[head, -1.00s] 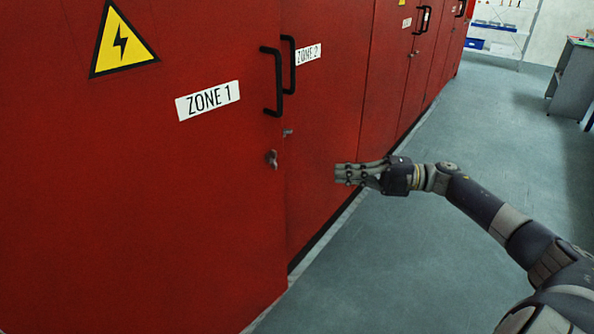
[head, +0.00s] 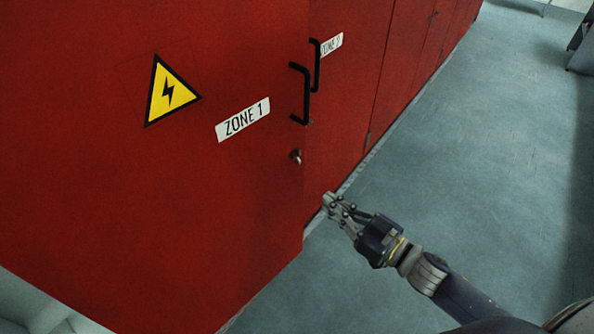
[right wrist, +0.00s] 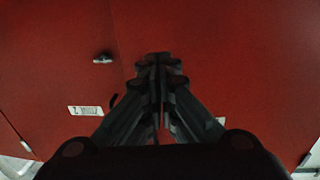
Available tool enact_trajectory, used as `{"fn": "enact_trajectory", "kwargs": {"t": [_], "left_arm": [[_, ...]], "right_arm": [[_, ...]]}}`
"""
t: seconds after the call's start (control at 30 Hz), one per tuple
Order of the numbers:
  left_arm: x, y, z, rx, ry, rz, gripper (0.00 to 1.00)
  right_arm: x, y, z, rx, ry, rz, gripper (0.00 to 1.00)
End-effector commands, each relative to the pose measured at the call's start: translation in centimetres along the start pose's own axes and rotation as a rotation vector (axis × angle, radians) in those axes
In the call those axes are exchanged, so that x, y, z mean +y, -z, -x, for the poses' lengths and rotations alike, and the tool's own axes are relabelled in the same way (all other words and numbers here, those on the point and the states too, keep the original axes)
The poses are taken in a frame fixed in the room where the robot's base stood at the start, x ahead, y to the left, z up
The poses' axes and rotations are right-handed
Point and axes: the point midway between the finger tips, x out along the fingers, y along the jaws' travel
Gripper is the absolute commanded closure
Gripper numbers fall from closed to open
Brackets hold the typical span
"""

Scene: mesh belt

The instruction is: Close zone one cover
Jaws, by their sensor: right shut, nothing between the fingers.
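The zone one cover (head: 110,190) is a large red door. It has a yellow warning triangle (head: 169,91), a "ZONE 1" label (head: 243,120), a black bar handle (head: 304,93) and a small metal lock (head: 296,156). Its right edge seems to stand slightly proud of the zone 2 door (head: 345,105); I cannot tell how far. My right gripper (head: 330,203) is shut and empty, low and right of the lock, near that edge; contact is unclear. In the right wrist view its fingers (right wrist: 160,60) are together before red panels, with the label (right wrist: 85,110) and lock (right wrist: 103,58) on the left. My left gripper is out of view.
More red cabinet doors (head: 420,60) run back along the wall. The grey floor (head: 480,170) right of them is clear. A grey desk-like thing (head: 582,55) stands at the far right edge.

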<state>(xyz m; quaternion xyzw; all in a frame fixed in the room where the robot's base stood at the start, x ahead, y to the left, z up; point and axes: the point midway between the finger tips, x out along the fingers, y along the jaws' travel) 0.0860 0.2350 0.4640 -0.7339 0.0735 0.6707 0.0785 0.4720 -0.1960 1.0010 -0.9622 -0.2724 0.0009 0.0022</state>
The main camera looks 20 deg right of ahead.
Motion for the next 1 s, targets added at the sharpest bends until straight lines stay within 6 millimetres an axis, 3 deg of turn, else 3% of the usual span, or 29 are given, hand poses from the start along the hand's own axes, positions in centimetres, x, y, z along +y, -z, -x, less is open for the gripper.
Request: {"fn": "enact_trajectory", "kwargs": {"t": [0.2, 0.6, 0.8, 1.0], "left_arm": [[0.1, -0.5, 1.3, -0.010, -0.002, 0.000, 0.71], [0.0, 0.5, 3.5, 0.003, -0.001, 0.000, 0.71], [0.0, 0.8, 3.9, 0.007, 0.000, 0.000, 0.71], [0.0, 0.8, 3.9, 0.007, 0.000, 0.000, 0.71]], "right_arm": [[0.0, 0.5, -3.6, 0.005, 0.001, 0.004, 1.00], [0.0, 0.4, -10.4, 0.003, 0.000, 0.003, 1.00], [0.0, 0.2, -12.1, 0.002, 0.001, 0.003, 1.00], [-0.1, 0.1, -12.4, 0.001, 0.002, 0.004, 1.00]]}}
